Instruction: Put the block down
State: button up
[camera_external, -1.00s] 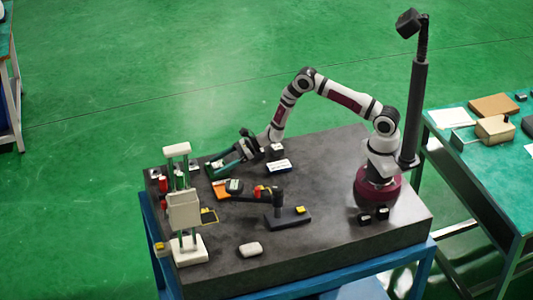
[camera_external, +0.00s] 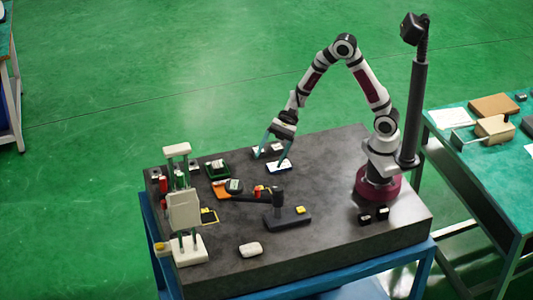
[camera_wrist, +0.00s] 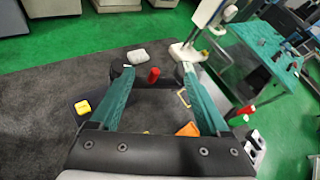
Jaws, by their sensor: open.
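A small grey-white block (camera_external: 215,164) sits in a green-rimmed tray (camera_external: 227,172) at the back left of the dark table. My gripper (camera_external: 270,163) is right of that tray, above the back of the table. Its two green fingers are spread, with nothing held between them. In the wrist view my gripper (camera_wrist: 155,72) also shows wide open and empty. The block and the green tray cannot be made out in the wrist view.
The front right tabletop is mostly clear.

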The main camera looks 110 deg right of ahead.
jog(key=s+a+r+n+g+h, duration=0.1)
jog(key=s+a+r+n+g, duration=0.3)
jog(key=s+a+n+g, duration=0.8)
jog(key=s+d+n+t+h, duration=0.1)
jog(key=s+d+n+h, duration=0.1)
jog(key=s, duration=0.5)
jog(key=s+d+n+t+h, duration=0.1)
jog(key=s+d+n+h, duration=0.1)
jog(key=s+n+h, duration=0.2)
jog(key=s, duration=0.3)
jog(key=shift+s+f, duration=0.35)
